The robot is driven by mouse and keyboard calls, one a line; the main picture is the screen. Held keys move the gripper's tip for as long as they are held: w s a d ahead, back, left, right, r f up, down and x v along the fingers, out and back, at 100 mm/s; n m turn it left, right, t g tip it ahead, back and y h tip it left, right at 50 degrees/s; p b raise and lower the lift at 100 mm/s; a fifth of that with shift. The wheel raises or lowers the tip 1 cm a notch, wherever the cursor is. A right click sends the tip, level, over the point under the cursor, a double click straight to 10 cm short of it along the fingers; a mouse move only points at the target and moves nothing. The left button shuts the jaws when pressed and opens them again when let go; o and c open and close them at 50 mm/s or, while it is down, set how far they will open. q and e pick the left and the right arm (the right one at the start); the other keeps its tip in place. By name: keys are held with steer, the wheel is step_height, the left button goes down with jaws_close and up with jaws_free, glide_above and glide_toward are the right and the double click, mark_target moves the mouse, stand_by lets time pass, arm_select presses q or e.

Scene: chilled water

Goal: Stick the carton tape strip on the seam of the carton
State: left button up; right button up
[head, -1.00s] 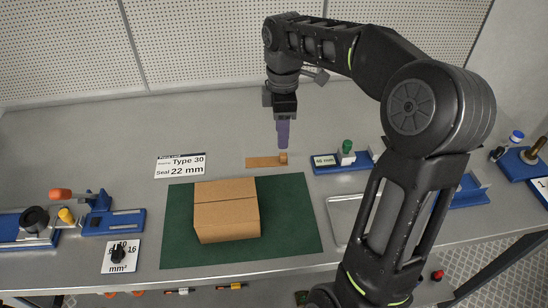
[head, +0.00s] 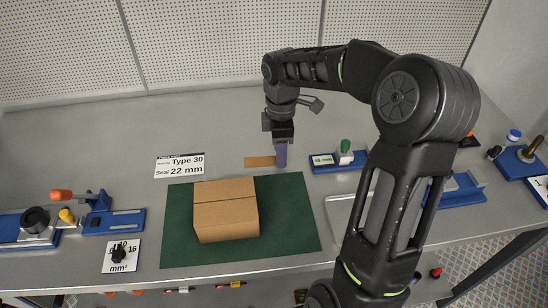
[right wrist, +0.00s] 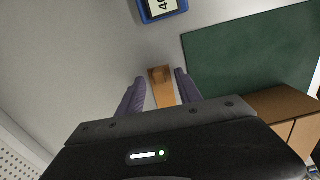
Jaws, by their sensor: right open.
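The carton (head: 226,218) is a closed brown box on the green mat (head: 290,215), with a dark seam line across its top. The carton tape strip (head: 259,162) is a flat tan strip on the grey table behind the mat. My right gripper (head: 281,164) is low over the strip's right end, fingers pointing down. In the right wrist view the strip (right wrist: 161,86) shows between the two purple fingers (right wrist: 160,92), with a gap on each side; the gripper is open. The strip's right end is hidden by the fingers in the head view. My left gripper is not in view.
A white label card (head: 180,166) lies left of the strip. A blue holder with a green knob (head: 345,153) stands close to the right of the gripper. Blue fixtures (head: 112,221) stand at the left. A shallow metal tray (head: 343,208) lies right of the mat.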

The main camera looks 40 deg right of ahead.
steer(key=shift+c, duration=0.4)
jaws_close()
stand_by(0.4)
